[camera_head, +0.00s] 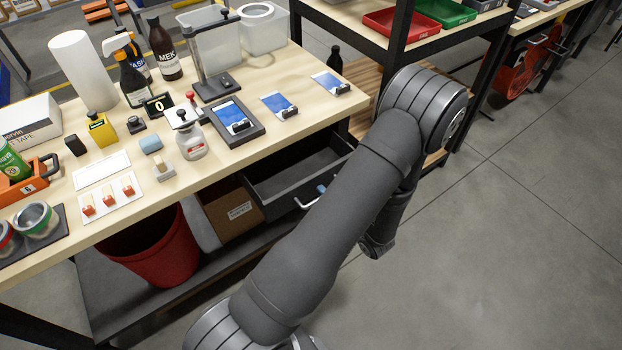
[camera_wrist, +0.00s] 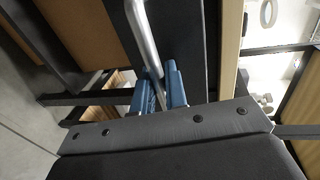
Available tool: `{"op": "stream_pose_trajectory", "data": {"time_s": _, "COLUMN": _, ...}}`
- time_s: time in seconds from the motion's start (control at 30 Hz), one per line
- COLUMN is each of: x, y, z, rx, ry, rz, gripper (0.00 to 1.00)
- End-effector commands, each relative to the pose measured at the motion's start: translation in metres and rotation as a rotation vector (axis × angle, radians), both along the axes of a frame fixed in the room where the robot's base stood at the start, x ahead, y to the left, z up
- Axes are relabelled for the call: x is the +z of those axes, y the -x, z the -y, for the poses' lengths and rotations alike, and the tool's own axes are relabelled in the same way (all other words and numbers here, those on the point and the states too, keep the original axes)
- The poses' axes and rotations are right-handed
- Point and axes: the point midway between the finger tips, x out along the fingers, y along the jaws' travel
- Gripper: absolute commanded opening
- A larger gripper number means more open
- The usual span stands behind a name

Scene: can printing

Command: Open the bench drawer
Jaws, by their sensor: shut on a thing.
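The dark grey bench drawer (camera_head: 283,205) is pulled partly out from under the right end of the workbench, and its inside shows from above. Its silver bar handle (camera_head: 303,204) is on the front face, partly hidden by my arm. In the wrist view, the handle (camera_wrist: 145,40) runs down between the blue fingers of my gripper (camera_wrist: 158,88), beside the dark drawer front (camera_wrist: 183,35). My gripper is shut on the handle. In the head view only a bit of blue fingertip (camera_head: 321,188) shows past my arm.
The workbench top (camera_head: 230,165) holds bottles, cards, stamps and cans. Below stand a red bin (camera_head: 155,250) and a cardboard box (camera_head: 230,213), left of the drawer. A shelf unit with red (camera_head: 400,25) and green trays stands at the back right. The floor at right is clear.

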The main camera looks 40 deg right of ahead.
Motion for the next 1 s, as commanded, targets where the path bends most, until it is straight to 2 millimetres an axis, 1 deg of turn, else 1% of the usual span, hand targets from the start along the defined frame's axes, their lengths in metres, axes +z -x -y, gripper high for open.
{"op": "stream_pose_trajectory", "data": {"time_s": 0.03, "x": 0.000, "y": 0.014, "z": 0.003, "rx": -0.009, "ry": 0.001, "rz": 0.001, "gripper": 0.00}}
{"op": "stream_pose_trajectory", "data": {"time_s": 0.2, "x": 0.001, "y": 0.044, "z": 0.002, "rx": -0.008, "ry": 0.003, "rz": 0.001, "gripper": 0.00}}
{"op": "stream_pose_trajectory", "data": {"time_s": 0.3, "x": 0.001, "y": 0.057, "z": 0.002, "rx": -0.007, "ry": 0.002, "rz": 0.001, "gripper": 0.00}}
{"op": "stream_pose_trajectory", "data": {"time_s": 0.4, "x": 0.001, "y": 0.065, "z": 0.002, "rx": -0.004, "ry": 0.003, "rz": 0.001, "gripper": 0.00}}
{"op": "stream_pose_trajectory", "data": {"time_s": 0.6, "x": 0.001, "y": 0.072, "z": 0.002, "rx": -0.002, "ry": 0.004, "rz": 0.001, "gripper": 0.00}}
{"op": "stream_pose_trajectory", "data": {"time_s": 0.9, "x": 0.001, "y": 0.072, "z": 0.002, "rx": -0.002, "ry": 0.005, "rz": 0.001, "gripper": 0.00}}
{"op": "stream_pose_trajectory", "data": {"time_s": 0.93, "x": 0.001, "y": 0.072, "z": 0.002, "rx": -0.002, "ry": 0.005, "rz": 0.001, "gripper": 0.18}}
{"op": "stream_pose_trajectory", "data": {"time_s": 1.0, "x": 0.001, "y": 0.071, "z": 0.002, "rx": -0.002, "ry": 0.004, "rz": 0.001, "gripper": 0.30}}
